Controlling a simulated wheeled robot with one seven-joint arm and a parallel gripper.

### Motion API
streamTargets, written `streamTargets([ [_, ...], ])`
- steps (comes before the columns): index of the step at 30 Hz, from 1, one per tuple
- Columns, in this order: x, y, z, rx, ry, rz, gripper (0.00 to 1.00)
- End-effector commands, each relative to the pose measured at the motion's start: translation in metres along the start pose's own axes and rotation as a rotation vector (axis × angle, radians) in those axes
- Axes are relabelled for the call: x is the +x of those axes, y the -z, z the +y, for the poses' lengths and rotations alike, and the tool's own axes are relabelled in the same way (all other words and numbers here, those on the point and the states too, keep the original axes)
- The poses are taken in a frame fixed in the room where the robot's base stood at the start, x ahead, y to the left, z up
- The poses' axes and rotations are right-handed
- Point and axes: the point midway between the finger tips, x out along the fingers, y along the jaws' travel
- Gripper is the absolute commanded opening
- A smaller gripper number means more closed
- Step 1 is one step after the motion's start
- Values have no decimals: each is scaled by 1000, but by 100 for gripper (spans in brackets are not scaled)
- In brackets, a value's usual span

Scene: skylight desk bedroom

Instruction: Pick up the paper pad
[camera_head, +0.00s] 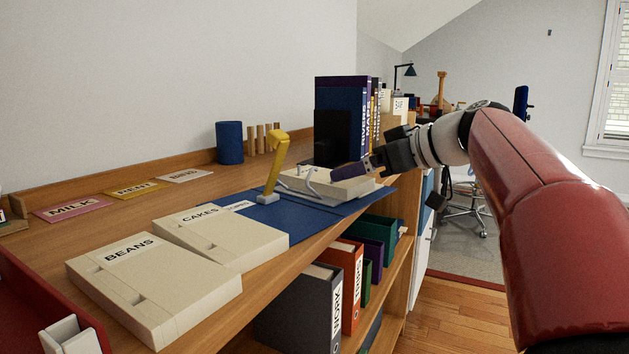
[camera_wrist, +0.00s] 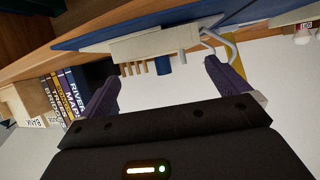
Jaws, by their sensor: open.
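A thick cream block (camera_head: 350,188), which looks like the paper pad, lies on a blue mat (camera_head: 262,217) on the wooden desk. Bent grey wire arches (camera_head: 310,181) stand at its left end. My gripper (camera_head: 352,169) is open at the block's right side, seen edge-on with a dark purple finger over it. In the wrist view, my two purple fingers (camera_wrist: 163,88) are spread, with the cream block (camera_wrist: 150,45) beyond their tips. Nothing is between the fingers. I cannot tell whether they touch the block.
A yellow-handled tool with a grey foot (camera_head: 275,167) stands left of the block. Dark books (camera_head: 340,105) stand behind it. Cream cases marked BEANS (camera_head: 155,285) and CAKES (camera_head: 220,235) lie nearer. A blue cup (camera_head: 229,143) stands by the wall. Binders (camera_head: 345,270) fill the shelf below.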

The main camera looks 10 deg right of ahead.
Motion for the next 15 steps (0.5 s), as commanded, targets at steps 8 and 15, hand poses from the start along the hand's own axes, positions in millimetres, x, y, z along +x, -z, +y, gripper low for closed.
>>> streamTargets([
  [8,16,2,2,-7,3,7,100],
  [15,45,4,-1,-7,3,6,100],
])
